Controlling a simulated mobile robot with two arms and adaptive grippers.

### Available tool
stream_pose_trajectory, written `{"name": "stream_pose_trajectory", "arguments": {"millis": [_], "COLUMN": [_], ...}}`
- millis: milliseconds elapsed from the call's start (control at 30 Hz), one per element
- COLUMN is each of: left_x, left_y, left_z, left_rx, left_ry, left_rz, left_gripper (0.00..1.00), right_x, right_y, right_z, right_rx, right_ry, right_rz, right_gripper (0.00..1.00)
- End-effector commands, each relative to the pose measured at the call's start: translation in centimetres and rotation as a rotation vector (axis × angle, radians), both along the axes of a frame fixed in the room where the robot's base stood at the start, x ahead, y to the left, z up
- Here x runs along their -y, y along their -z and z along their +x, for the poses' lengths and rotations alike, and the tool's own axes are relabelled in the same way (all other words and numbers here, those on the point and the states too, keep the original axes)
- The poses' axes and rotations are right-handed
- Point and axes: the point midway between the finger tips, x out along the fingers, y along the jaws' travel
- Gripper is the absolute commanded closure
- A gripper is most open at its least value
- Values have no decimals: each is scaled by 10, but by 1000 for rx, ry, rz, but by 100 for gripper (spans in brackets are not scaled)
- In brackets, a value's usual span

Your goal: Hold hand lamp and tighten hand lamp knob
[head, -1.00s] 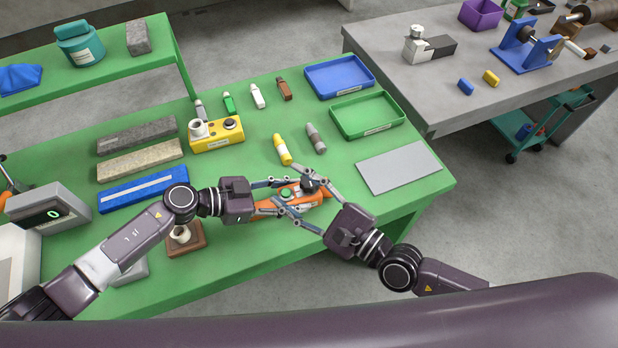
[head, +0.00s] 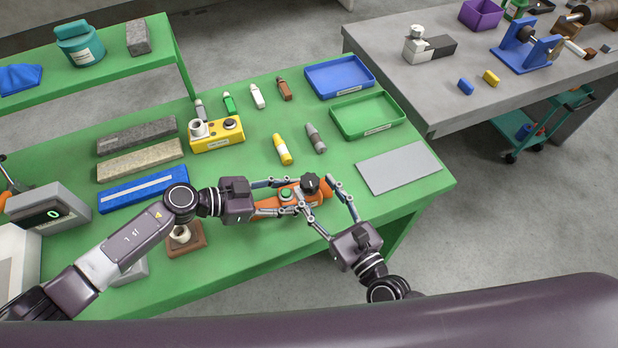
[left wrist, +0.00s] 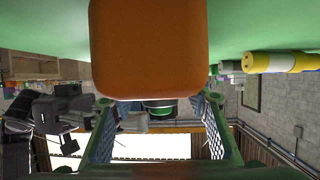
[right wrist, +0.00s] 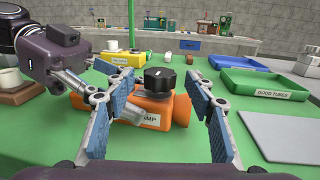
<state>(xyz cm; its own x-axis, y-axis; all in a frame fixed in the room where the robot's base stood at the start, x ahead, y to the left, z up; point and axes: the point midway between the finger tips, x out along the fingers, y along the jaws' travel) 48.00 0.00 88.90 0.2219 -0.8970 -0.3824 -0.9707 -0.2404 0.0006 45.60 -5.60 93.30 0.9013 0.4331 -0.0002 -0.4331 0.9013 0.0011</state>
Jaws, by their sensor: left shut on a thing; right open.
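The orange hand lamp (head: 297,195) lies near the front edge of the green table. My left gripper (head: 296,196) is shut on the hand lamp from the left; the lamp's orange body (left wrist: 150,45) fills the top of the left wrist view. My right gripper (head: 326,195) is open at the lamp's right end. In the right wrist view the black knob (right wrist: 159,80) stands beyond and between the open fingers (right wrist: 162,108), apart from them.
Yellow and grey tubes (head: 282,149) lie behind the lamp. A grey plate (head: 400,167) lies to the right, with green (head: 392,127) and blue trays behind. A yellow device (head: 217,143) and a blue bar (head: 142,190) lie left. A brown block (head: 187,240) stands near the front edge.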

Motion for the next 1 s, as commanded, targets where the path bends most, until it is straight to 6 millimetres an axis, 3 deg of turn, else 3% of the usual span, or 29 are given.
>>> {"name": "stream_pose_trajectory", "arguments": {"millis": [233,633,1000], "left_x": [0,0,0], "left_y": [-1,-1,-1], "left_z": [0,0,0], "left_rx": [1,0,0], "left_ry": [-1,0,0], "left_rz": [-1,-1,-1], "left_gripper": [88,88,88], "right_x": [-15,-18,-18], "right_y": [0,0,0], "right_z": [31,37,37], "right_rx": [1,0,0], "right_ry": [1,-1,-1], "right_rz": [0,-1,-1], "right_gripper": [50,50,91]}}
